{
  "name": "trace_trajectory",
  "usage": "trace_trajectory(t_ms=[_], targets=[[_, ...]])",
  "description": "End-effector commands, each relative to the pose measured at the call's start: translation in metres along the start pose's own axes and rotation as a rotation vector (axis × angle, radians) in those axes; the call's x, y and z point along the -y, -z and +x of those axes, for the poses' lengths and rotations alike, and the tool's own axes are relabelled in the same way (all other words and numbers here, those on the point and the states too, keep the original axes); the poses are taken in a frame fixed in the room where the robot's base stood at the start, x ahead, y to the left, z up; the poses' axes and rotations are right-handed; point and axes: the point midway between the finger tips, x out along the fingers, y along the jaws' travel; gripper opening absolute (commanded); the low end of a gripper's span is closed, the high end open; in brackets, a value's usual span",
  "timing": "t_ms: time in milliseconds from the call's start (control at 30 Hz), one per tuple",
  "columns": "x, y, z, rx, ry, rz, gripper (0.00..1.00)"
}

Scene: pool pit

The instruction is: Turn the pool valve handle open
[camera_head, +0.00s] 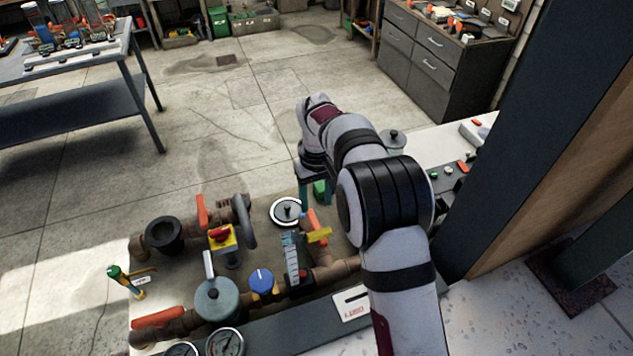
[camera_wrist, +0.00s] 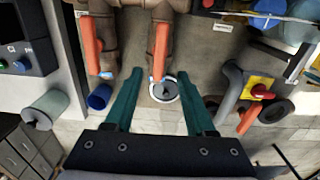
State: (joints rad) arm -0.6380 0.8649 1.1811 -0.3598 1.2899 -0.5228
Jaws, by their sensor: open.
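Several orange lever handles sit on brown pipes on the pit panel, and I cannot tell which is the pool valve handle. One handle (camera_head: 317,221) stands beside a white ring; it also shows in the wrist view (camera_wrist: 161,50). A second handle (camera_wrist: 91,45) lies left of it there. Other handles are at the panel's far left (camera_head: 202,210) and near left (camera_head: 157,317). My gripper (camera_wrist: 160,72) is open with teal fingers and holds nothing. In the wrist view the handle by the ring ends between the fingertips; contact is unclear. In the head view my arm partly hides the gripper.
A dark post (camera_head: 540,120) stands at right. The floor beyond (camera_head: 230,130) is open, with a workbench (camera_head: 75,90) at left.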

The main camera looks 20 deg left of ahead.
Motion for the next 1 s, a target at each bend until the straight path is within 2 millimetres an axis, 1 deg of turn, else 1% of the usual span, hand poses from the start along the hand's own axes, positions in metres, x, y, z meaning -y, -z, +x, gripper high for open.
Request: trace_trajectory(t_ms=[33, 100, 200, 300, 400, 800, 867, 900, 933, 967, 1000], targets=[[0.0, 0.001, -0.016, -0.005, -0.001, 0.001, 0.55], [0.0, 0.001, -0.035, -0.004, -0.001, 0.001, 0.55], [0.0, 0.001, -0.054, -0.003, 0.0, 0.0, 0.55], [0.0, 0.0, -0.065, -0.001, -0.001, -0.001, 0.55], [0.0, 0.0, -0.069, 0.0, 0.0, -0.001, 0.55], [-0.002, -0.002, -0.07, 0.0, 0.001, 0.007, 0.55], [-0.011, -0.013, -0.08, -0.001, 0.005, 0.051, 0.55], [-0.021, -0.029, -0.094, -0.005, 0.013, 0.109, 0.55], [-0.031, -0.047, -0.106, -0.006, 0.02, 0.168, 0.55], [-0.041, -0.07, -0.118, -0.006, 0.028, 0.241, 0.55], [-0.052, -0.107, -0.134, -0.007, 0.044, 0.354, 0.55]])
